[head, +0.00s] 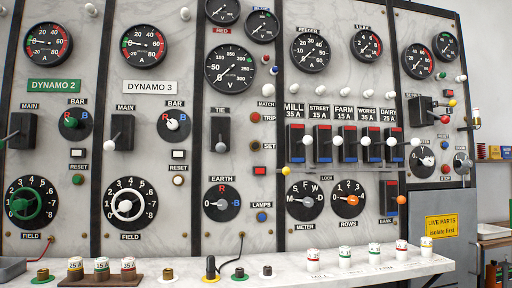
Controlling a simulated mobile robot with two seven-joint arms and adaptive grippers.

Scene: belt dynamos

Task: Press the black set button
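The set button (256,146) is a small dark round button on the marble panel, just left of the SET label (268,146). It sits below the red trip button (256,117) and right of the TIE switch (221,132). Nothing covers it. It is too small to tell whether it is pressed in. Neither of my grippers is in the head view.
A pale shelf (200,276) with colored fuse holders (101,268) and an upright black plug with a cord (211,266) runs along the bottom.

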